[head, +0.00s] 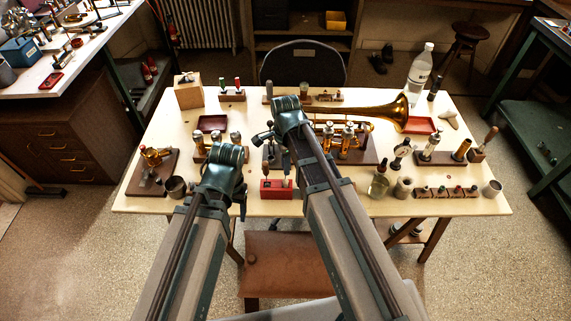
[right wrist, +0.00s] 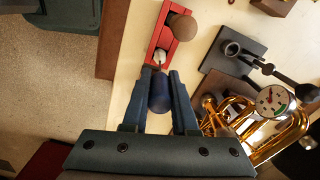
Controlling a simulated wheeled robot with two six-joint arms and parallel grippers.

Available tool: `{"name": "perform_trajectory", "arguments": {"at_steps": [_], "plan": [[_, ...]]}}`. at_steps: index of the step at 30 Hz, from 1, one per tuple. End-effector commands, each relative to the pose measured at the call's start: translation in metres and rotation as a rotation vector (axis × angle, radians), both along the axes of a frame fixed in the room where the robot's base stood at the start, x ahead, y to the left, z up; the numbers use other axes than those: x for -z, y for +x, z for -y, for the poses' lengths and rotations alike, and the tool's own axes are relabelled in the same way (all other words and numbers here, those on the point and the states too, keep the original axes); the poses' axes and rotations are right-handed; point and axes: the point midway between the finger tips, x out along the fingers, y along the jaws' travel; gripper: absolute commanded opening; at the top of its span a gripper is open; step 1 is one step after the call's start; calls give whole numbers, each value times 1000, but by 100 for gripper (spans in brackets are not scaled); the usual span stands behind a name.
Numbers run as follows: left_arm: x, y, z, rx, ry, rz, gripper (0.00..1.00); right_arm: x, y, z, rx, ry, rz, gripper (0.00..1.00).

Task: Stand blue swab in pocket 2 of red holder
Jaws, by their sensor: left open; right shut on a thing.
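The red holder (head: 277,190) stands near the front edge of the table, below my right arm. It also shows in the right wrist view (right wrist: 160,30), as a narrow red block just beyond my fingertips. My right gripper (right wrist: 160,80) is shut on the blue swab (right wrist: 159,95), whose rounded blue end sits between the fingers. A small whitish piece (right wrist: 160,57) shows at the holder's near end; I cannot tell whether it belongs to the swab. I cannot tell whether the swab is in a pocket. My left gripper (head: 241,203) is open and empty, left of the holder.
A brown round-topped piece (right wrist: 183,26) is at the holder. A dark stand (right wrist: 233,50), a dial gauge (right wrist: 272,99) and brass tubing (right wrist: 243,122) lie to its right. A brass horn (head: 385,112) lies behind.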

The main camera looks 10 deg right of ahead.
Motion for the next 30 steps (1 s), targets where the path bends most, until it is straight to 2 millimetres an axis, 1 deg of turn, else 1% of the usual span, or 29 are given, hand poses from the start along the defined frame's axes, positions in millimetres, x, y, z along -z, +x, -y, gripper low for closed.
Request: {"name": "perform_trajectory", "arguments": {"at_steps": [1, 30], "plan": [[3, 0, 0, 0, 0, 0, 65, 3, 0, 0, 0, 0, 0, 0], [30, 0, 0, 0, 0, 0, 65, 30, 0, 0, 0, 0, 0, 0]]}}
